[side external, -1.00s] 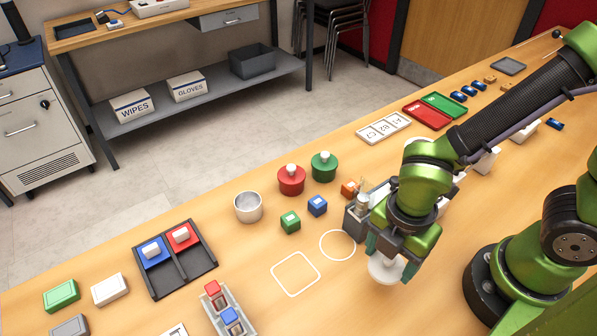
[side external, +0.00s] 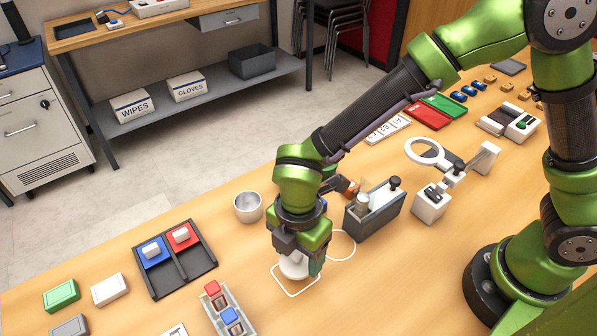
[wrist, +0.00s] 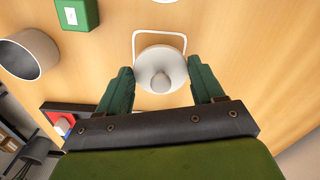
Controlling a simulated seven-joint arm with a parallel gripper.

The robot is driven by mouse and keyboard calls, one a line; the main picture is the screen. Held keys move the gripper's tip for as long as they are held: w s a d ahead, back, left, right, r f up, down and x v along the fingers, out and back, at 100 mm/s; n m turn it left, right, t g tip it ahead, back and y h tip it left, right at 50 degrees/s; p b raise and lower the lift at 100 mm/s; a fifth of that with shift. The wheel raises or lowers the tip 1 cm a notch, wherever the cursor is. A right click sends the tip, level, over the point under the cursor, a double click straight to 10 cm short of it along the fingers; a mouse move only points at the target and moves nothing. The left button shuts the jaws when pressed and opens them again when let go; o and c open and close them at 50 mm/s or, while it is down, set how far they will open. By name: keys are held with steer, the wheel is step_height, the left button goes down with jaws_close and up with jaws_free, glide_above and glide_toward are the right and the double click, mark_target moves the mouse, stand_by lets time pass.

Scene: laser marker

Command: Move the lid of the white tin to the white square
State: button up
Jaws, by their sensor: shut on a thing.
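The white lid (side external: 294,265) is a round disc with a knob, held between the fingers of my gripper (side external: 297,262). The lid also shows in the wrist view (wrist: 160,70), between the two green fingers. It is over the white square outline (side external: 289,294) on the table and hides part of it. The square's far edge shows in the wrist view (wrist: 160,33). I cannot tell whether the lid touches the table. An open, pale tin (side external: 248,208) stands upright without a lid, left of my gripper; it also shows in the wrist view (wrist: 37,53).
A white circle outline (side external: 345,252) is right of the square. A grey box (side external: 375,213) with upright items stands beyond it. A dark divided tray (side external: 202,272) is at left, and a holder with red and blue blocks (side external: 224,308) is in front. Bare table surrounds the square.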

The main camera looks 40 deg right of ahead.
mark_target(297, 263)
steer(key=shift+w+a+f, duration=0.1)
steer(key=shift+w+f, duration=0.05)
steer(key=shift+f, duration=1.65)
steer(key=shift+f, duration=0.15)
steer(key=o, duration=1)
